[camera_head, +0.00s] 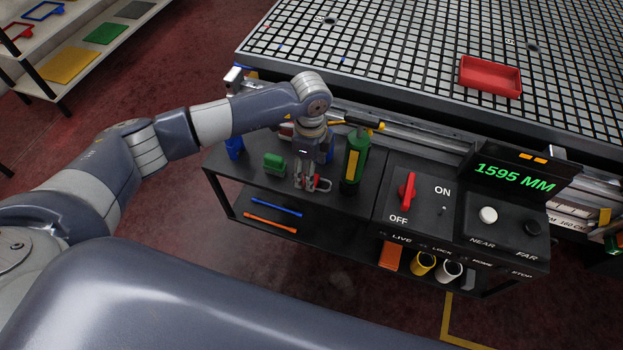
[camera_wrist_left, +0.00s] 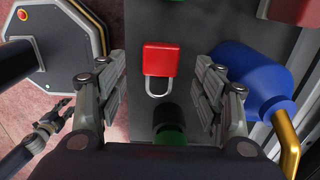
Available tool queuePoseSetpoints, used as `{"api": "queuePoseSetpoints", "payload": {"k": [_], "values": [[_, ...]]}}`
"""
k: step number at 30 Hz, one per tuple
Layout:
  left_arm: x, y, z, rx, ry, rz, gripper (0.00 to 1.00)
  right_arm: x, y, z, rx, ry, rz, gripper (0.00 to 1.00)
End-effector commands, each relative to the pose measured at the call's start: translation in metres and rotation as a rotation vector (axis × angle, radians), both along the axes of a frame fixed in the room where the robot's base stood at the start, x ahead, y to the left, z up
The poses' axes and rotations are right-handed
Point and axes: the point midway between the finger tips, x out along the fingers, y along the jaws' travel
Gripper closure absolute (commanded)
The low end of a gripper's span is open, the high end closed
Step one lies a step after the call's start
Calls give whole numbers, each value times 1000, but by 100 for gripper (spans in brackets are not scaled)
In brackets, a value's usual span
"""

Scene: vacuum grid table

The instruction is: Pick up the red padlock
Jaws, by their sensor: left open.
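The red padlock (camera_wrist_left: 160,58) lies on the dark shelf top in the left wrist view, its metal shackle toward the bottom of the picture. My left gripper (camera_wrist_left: 160,92) is open, with a finger on either side of the view and the padlock in the gap between them, a little beyond the fingertips. In the head view my left gripper (camera_head: 310,184) points down over the black cart, and a bit of the padlock (camera_head: 324,185) shows beside its fingers. A jointed gripper (camera_wrist_left: 48,122), likely my right one, shows small at the wrist view's lower left.
A blue container (camera_wrist_left: 250,78) is near the right finger. A switch panel (camera_head: 410,205) is farther right.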

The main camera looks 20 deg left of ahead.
Motion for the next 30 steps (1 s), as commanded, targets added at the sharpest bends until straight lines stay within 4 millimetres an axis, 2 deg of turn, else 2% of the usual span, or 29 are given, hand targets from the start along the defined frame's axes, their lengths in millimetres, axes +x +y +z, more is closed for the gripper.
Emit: {"api": "queuePoseSetpoints", "payload": {"k": [6,15,16,21,23,30], "values": [[1,-2,-31,1,3,1,38,6,-1,8,-1,-10,1,65],[1,-2,-38,0,1,-1,38,15,-3,8,-2,-23,2,65],[1,-2,-38,0,1,-1,41,15,-3,8,-2,-23,2,65],[1,-2,-38,0,1,0,79,14,-3,8,-3,-22,2,65],[1,-2,-38,0,1,0,90,14,-3,8,-3,-22,2,65],[1,-2,-38,0,0,0,90,14,-3,8,-3,-21,2,65]]}}
